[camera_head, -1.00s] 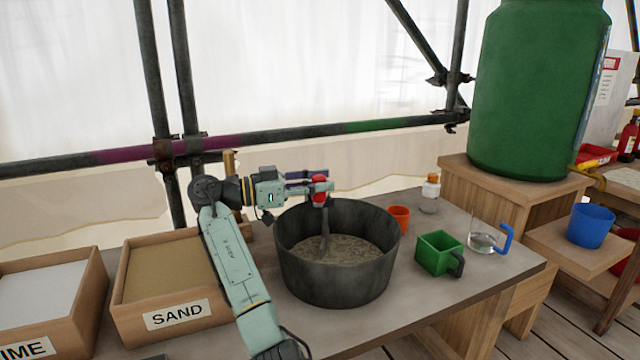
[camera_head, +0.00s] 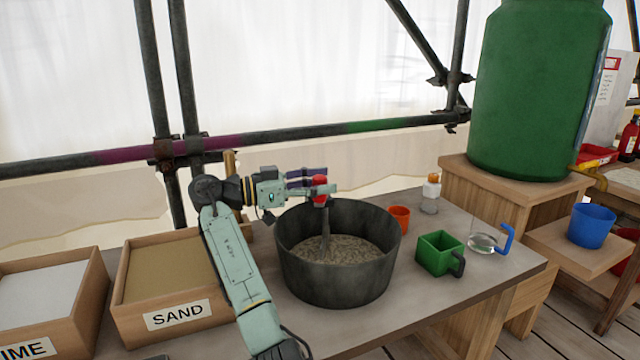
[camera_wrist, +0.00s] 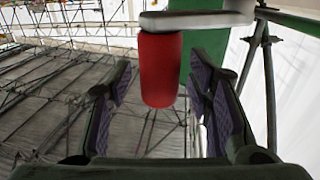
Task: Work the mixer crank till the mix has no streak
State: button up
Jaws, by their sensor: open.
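The mixer crank shows a red grip (camera_head: 319,186) above the left part of a round dark tub (camera_head: 337,280). A grey shaft (camera_head: 325,235) runs down into the mix. The mix (camera_head: 352,250) is grey-brown with a speckled surface; I cannot make out clear streaks from here. My gripper (camera_head: 312,184) is open at the crank's grip. In the wrist view the red grip (camera_wrist: 161,70) hangs from a grey crank arm (camera_wrist: 196,20), between my two open fingers (camera_wrist: 160,95), with gaps showing on both sides.
A sand box (camera_head: 165,285) and a lime box (camera_head: 45,305) stand left of the tub. An orange cup (camera_head: 400,216), a green square scoop (camera_head: 438,253), a glass jug (camera_head: 484,243) and a small bottle (camera_head: 431,194) stand to its right. A large green barrel (camera_head: 537,90) stands behind.

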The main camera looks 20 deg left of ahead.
jog(key=shift+a, duration=0.1)
jog(key=v, duration=1.2)
